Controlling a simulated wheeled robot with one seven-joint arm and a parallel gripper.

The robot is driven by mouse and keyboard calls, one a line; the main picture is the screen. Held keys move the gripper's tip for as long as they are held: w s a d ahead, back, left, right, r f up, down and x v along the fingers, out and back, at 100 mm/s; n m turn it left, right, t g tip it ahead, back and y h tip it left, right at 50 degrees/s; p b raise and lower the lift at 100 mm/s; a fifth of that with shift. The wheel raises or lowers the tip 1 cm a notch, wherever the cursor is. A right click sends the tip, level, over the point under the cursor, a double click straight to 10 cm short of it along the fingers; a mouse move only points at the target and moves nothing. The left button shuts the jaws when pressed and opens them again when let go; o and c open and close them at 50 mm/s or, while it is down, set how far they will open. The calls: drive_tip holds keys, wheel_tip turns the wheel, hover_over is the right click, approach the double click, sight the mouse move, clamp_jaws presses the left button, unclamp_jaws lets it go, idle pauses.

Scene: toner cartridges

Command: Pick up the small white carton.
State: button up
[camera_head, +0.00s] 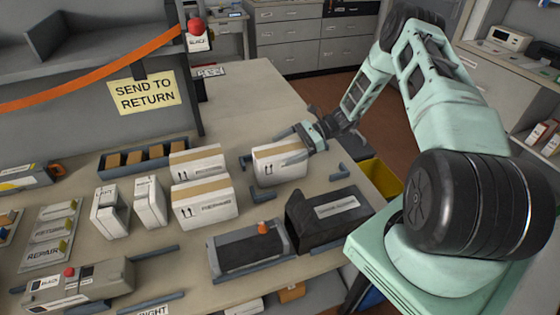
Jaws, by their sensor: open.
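A small white carton (267,168) with brown tape on top and dark arrow marks on its front stands upright between dark corner brackets on the table. My gripper (286,147) reaches it from the right. Its jaws are open, with one finger over the carton's far side and the other across its near right face. Whether either finger touches the carton I cannot tell. Two similar taped cartons, one behind (197,163) and one in front (204,203), stand just to the left. Two narrower white boxes (109,212) (150,203) stand farther left.
A dark printer-like unit (327,216) and a grey tray (250,250) with an orange knob lie in front. A blue bin of small brown boxes (146,160) stands behind left. A "SEND TO RETURN" sign (146,94) hangs at the back. The table behind the carton is clear.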

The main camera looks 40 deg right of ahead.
drive_tip(key=c, duration=1.9)
